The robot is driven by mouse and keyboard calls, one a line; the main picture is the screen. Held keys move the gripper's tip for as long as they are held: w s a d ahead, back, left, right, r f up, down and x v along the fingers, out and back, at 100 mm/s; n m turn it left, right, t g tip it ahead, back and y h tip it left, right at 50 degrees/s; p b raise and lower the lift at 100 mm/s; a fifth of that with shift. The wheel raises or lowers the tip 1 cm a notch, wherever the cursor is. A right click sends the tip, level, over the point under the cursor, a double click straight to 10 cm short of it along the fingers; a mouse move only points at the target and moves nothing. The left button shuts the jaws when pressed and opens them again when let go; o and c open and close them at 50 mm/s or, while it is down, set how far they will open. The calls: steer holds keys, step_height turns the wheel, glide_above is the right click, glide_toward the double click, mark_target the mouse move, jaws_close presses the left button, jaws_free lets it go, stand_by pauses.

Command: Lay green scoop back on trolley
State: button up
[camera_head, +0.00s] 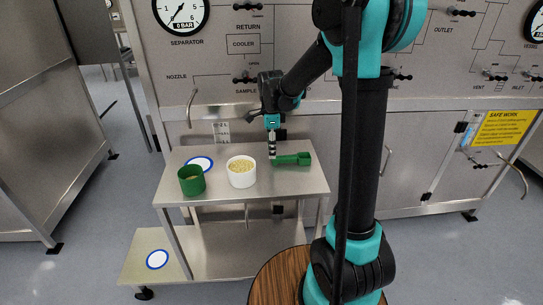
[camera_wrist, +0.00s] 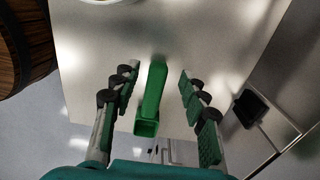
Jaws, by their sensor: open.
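The green scoop (camera_head: 291,159) lies on the top shelf of the steel trolley (camera_head: 219,209), right of the white tub. Its square cup points right in the head view. In the wrist view the scoop (camera_wrist: 152,96) lies between my open fingers, with a gap on each side and its cup toward the wrist. My gripper (camera_head: 272,154) points down at the handle end of the scoop; it also shows in the wrist view (camera_wrist: 157,76). The fingers hold nothing. The trolley top (camera_wrist: 105,40) shows as a pale surface under the scoop.
A white tub of grain (camera_head: 242,173) and a green cup (camera_head: 191,182) stand left of the scoop. A blue-ringed disc (camera_head: 199,163) lies behind them, and another (camera_head: 157,259) on the lower shelf. A wood-topped round object (camera_head: 277,278) stands in front. The panel wall is behind.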

step_height(320, 180, up, 8)
steer(key=f, duration=0.1)
steer(key=s+d+f+n, duration=0.2)
steer(key=s+n, duration=0.1)
steer(key=s, duration=0.1)
steer(key=s+d+f+n+t, duration=0.1)
steer(key=s+d+f+n, duration=0.1)
steer(key=s+d+n, duration=0.1)
steer(key=s+d+f+n+t, duration=0.1)
steer(key=s+d+n, duration=0.1)
steer(key=s+n, duration=0.1)
steer(key=shift+s+d+f+n, duration=0.15)
steer(key=shift+s+f, duration=0.05)
steer(key=shift+s, duration=0.25)
steer(key=shift+s+d+f+n, duration=0.15)
steer(key=shift+s+f, duration=0.05)
steer(key=shift+s, duration=0.2)
steer(key=s+d+f+n+t, duration=0.2)
steer(key=s+d+f+n, duration=0.1)
steer(key=s+f+n, duration=0.3)
steer(key=s+n, duration=0.2)
steer(key=s, duration=0.2)
steer(key=shift+s+d+f, duration=0.15)
steer(key=shift+d+f, duration=0.1)
steer(key=shift+d, duration=0.15)
